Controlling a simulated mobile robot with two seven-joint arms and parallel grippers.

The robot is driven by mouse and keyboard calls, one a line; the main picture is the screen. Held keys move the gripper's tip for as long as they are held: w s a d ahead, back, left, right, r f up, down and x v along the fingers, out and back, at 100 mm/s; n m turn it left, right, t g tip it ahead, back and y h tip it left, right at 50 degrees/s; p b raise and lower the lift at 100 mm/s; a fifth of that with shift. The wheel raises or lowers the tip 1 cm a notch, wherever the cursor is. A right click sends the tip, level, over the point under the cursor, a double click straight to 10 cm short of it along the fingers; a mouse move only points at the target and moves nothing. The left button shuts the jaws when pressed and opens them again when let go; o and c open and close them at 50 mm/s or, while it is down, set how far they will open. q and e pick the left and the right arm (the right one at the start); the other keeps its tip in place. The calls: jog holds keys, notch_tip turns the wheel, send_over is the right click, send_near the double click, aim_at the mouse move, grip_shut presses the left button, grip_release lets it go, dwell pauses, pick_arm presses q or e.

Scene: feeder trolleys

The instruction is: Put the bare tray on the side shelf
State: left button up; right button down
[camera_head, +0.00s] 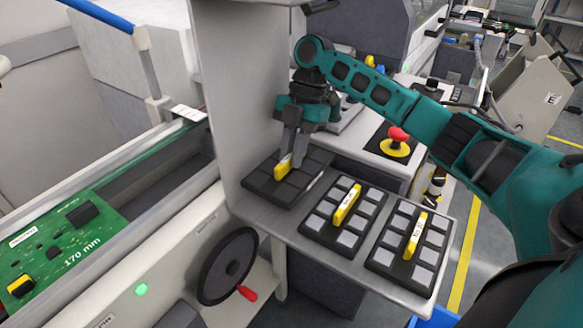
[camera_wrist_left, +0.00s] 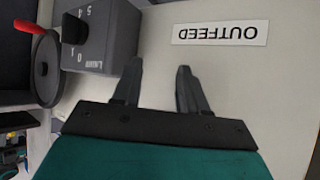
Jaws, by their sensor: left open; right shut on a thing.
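The bare tray (camera_head: 262,186), black with empty dark pockets and a yellow handle (camera_head: 283,167), is at the left end of the grey side shelf (camera_head: 300,243), close to the upright wall panel. My right gripper (camera_head: 292,158) is shut on that handle from above. The tray lies about level with the shelf; I cannot tell whether its underside touches. My left gripper (camera_wrist_left: 158,72) is open and empty in the left wrist view, facing a pale panel with an OUTFEED label (camera_wrist_left: 221,32).
Two trays with grey squares in their pockets, a middle one (camera_head: 318,229) and a right one (camera_head: 383,256), fill the rest of the shelf. A red stop button (camera_head: 398,134) stands behind. A handwheel (camera_head: 228,266) is below left. A grey knob box (camera_wrist_left: 105,45) shows in the left wrist view.

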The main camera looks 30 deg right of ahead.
notch_tip(320, 180, down, 4)
jog(key=shift+f, duration=0.1)
jog(key=shift+w+a+f, duration=0.1)
jog(key=shift+w+f, duration=0.05)
jog(key=shift+f, duration=0.05)
jog(key=shift+f, duration=0.1)
jog(key=c, duration=1.1)
grip_release()
jog(key=v, duration=1.2)
jog(key=shift+w, duration=0.1)
